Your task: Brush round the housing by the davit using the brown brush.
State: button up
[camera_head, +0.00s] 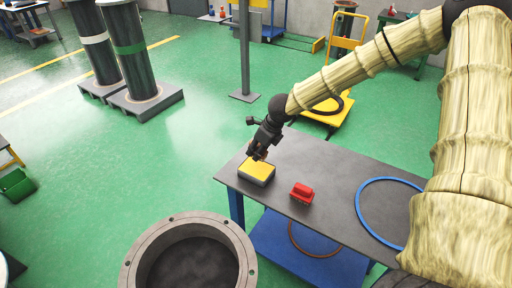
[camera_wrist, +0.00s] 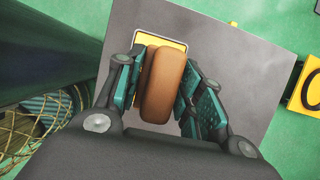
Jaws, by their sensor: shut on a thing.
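The brown brush (camera_wrist: 165,85) is between the fingers of my gripper (camera_wrist: 163,88) in the wrist view, and the fingers are shut on it. In the head view my gripper (camera_head: 260,153) is just above a yellow-topped grey block (camera_head: 257,173) at the left end of the table. The yellow top (camera_wrist: 152,112) shows behind the brush in the wrist view; I cannot tell whether they touch. A grey flanged housing (camera_head: 140,262), open at the top, stands at the bottom of the head view. A grey post (camera_head: 244,60) rises beyond the table; I cannot tell whether it is the davit.
The dark table (camera_head: 330,165) also holds a red brush-like object (camera_head: 302,193) and a blue ring (camera_head: 362,205). A yellow cart (camera_head: 328,112) is behind it. Two tall dark cylinders (camera_head: 90,40) (camera_head: 125,45) stand at the back left. Green floor between is clear.

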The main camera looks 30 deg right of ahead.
aim_at(257, 168)
jog(key=shift+a+f+b, duration=0.1)
jog(key=shift+f+b, duration=2.35)
jog(key=shift+f, duration=0.3)
jog(key=shift+f, duration=0.5)
dwell(1.4)
jog(key=shift+r+p, duration=0.15)
jog(key=shift+p, duration=0.15)
jog(key=shift+r+p, duration=3.4)
jog(key=shift+p, duration=0.25)
jog(key=shift+f, duration=0.1)
notch_tip(257, 168, down, 6)
jog(key=b, duration=0.6)
jog(key=shift+b, duration=0.4)
